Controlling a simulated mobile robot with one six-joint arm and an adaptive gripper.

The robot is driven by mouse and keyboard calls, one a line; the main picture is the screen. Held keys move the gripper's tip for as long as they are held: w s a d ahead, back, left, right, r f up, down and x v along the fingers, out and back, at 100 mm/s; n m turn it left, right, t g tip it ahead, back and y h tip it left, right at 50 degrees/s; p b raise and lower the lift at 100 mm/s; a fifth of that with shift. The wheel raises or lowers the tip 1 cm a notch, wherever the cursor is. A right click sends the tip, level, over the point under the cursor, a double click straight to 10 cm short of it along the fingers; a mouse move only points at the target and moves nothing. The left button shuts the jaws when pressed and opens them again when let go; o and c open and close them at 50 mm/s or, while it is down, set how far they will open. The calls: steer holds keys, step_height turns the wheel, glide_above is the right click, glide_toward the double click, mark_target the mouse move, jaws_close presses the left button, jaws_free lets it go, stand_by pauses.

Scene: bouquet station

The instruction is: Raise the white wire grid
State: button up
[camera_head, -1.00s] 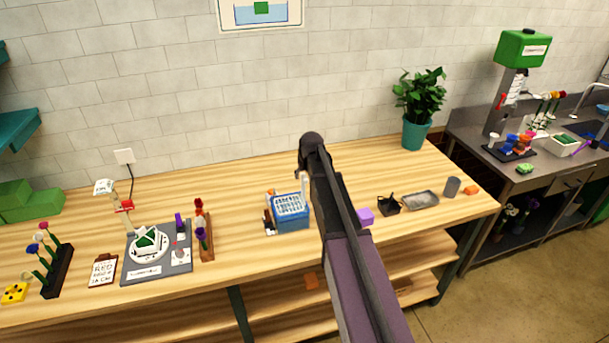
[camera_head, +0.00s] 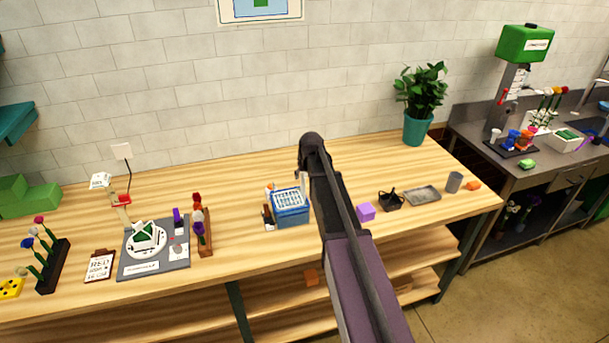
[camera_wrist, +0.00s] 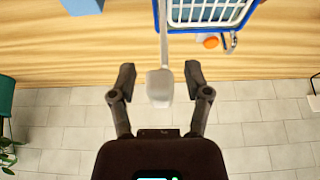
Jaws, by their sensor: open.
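The white wire grid (camera_head: 289,200) lies on top of a blue crate (camera_head: 292,218) on the wooden bench. In the wrist view the grid (camera_wrist: 212,14) shows at the top, inside the crate's blue rim (camera_wrist: 212,29). A white handle (camera_wrist: 161,88) reaches from the grid's side down between my fingers. My gripper (camera_wrist: 158,80) is open, with one finger on each side of the handle and a visible gap to both. In the head view my arm hides the gripper, and the handle (camera_head: 304,186) stands beside the arm.
An orange round thing (camera_wrist: 210,41) lies by the crate. The bench behind the crate is clear.

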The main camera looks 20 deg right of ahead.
steer(key=shift+p+v, duration=6.55)
steer(key=shift+v, duration=0.3)
steer(key=s+a+f+g+b, duration=0.2)
steer(key=s+a+f+b, duration=0.2)
steer(key=s+f+b, duration=0.5)
steer(key=s+a+f+g+b, duration=0.1)
steer(key=s+a+f+b, duration=0.4)
steer(key=s, duration=0.8)
step_height(320, 180, down, 5)
steer(key=b, duration=0.3)
steer(key=shift+s+a+g+b, duration=0.25)
steer(key=shift+s+g+b, duration=0.1)
steer(key=shift+g, duration=0.05)
steer(key=s, duration=0.3)
steer(key=shift+s+a+f+g, duration=0.1)
steer(key=shift+a+f+g, duration=0.2)
steer(key=shift+a, duration=0.05)
